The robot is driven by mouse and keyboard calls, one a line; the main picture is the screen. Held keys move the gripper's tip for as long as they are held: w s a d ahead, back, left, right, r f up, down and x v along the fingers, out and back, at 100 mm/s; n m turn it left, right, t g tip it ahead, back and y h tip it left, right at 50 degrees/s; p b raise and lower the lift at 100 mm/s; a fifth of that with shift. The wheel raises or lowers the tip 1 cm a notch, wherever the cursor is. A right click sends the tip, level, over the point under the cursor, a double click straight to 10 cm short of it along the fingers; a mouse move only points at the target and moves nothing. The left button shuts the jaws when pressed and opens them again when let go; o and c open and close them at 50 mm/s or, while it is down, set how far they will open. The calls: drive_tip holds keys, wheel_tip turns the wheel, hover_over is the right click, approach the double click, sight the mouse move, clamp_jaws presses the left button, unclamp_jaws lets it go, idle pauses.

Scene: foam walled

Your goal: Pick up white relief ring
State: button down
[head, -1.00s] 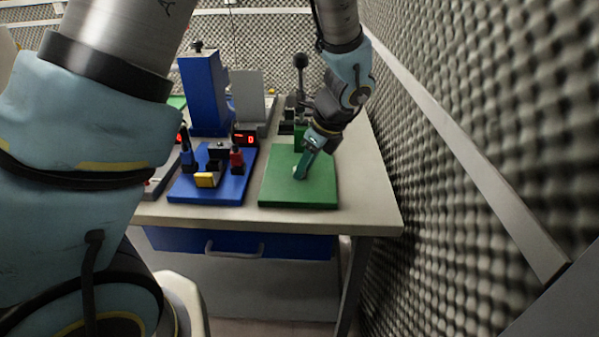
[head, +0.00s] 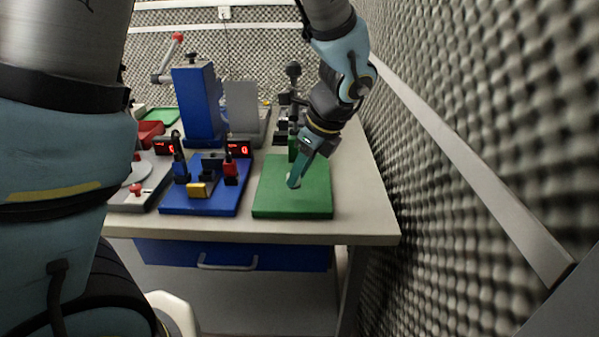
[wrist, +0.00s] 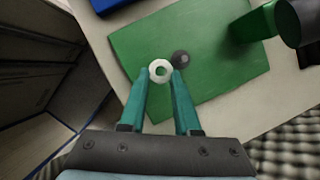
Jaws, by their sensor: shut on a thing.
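The white relief ring (wrist: 153,70) shows in the wrist view between the tips of my gripper (wrist: 159,76). In the head view my gripper (head: 293,184) reaches down over the green board (head: 307,207), and only a small pale bit of the ring shows at the tips. A dark round spot (wrist: 181,58) lies on the green board just right of the ring in the wrist view. I cannot tell how far the ring is above the board.
A blue board (head: 203,206) with blue, yellow and red parts is left of the green board. Behind stand a blue block (head: 198,105), a grey panel (head: 242,106) and a dark upright fixture (head: 292,90). A foam wall (head: 480,120) runs close on the right.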

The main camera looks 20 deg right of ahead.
drive_tip(key=s+a+b, duration=0.2)
drive_tip(key=s+a, duration=0.4)
drive_tip(key=s, duration=0.6)
drive_tip(key=shift+s, duration=0.4)
drive_tip(key=shift+a, duration=0.1)
